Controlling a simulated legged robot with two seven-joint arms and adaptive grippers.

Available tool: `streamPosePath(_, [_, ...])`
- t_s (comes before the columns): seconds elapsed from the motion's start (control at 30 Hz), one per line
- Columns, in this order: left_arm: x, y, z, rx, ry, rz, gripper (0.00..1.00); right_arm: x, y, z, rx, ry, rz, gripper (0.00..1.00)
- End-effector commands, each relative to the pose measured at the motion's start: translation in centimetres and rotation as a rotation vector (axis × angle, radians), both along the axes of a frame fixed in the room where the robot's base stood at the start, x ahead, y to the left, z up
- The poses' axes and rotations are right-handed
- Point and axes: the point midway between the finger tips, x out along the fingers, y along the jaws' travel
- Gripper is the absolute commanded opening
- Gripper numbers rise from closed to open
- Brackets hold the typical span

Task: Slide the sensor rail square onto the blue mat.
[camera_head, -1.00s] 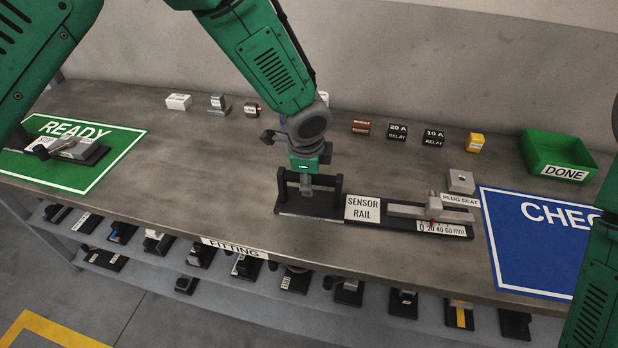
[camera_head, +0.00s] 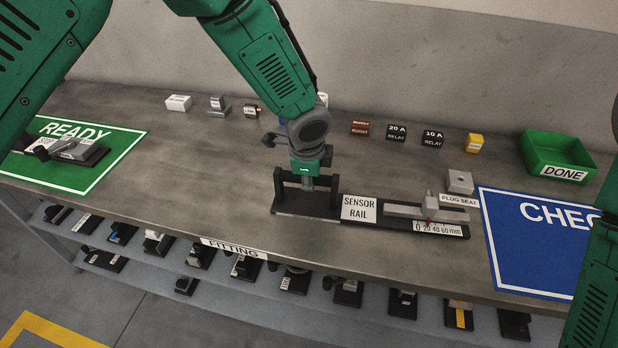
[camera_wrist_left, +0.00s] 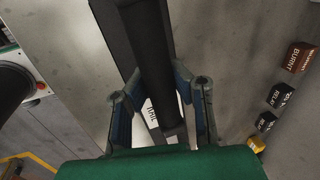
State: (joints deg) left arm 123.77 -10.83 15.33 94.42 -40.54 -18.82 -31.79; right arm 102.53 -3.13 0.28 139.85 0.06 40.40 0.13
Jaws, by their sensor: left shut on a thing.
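The sensor rail (camera_head: 359,208) is a long black plate with a white name label, a grey slide block and a millimetre scale at its right end. It lies on the bench, with its right end just left of the blue mat (camera_head: 535,258) and apart from it. A black bar handle (camera_head: 280,184) stands on its left end. My left gripper (camera_head: 307,182) is shut on this handle. The left wrist view shows the fingers (camera_wrist_left: 160,108) on both sides of the black bar (camera_wrist_left: 152,50). My right gripper is out of view; only its arm shows at the right edge.
A grey plug seat block (camera_head: 460,182) stands behind the rail's right end. A green DONE bin (camera_head: 557,158) is at the back right, and several small parts line the back. The green READY mat (camera_head: 110,150) is at left. The bench front edge is close below the rail.

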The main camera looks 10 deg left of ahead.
Motion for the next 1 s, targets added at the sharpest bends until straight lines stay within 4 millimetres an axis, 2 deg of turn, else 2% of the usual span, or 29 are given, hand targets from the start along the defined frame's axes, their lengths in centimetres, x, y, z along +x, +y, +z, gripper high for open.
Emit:
streamPosePath(0.33, [0.0, -0.7, 0.0, 0.000, 0.000, 0.000, 0.00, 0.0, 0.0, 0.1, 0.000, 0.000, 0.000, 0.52])
streamPosePath(1.0, [0.2, -7.5, -0.1, -0.001, 0.000, -0.001, 0.00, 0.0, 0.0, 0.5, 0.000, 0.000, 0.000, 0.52])
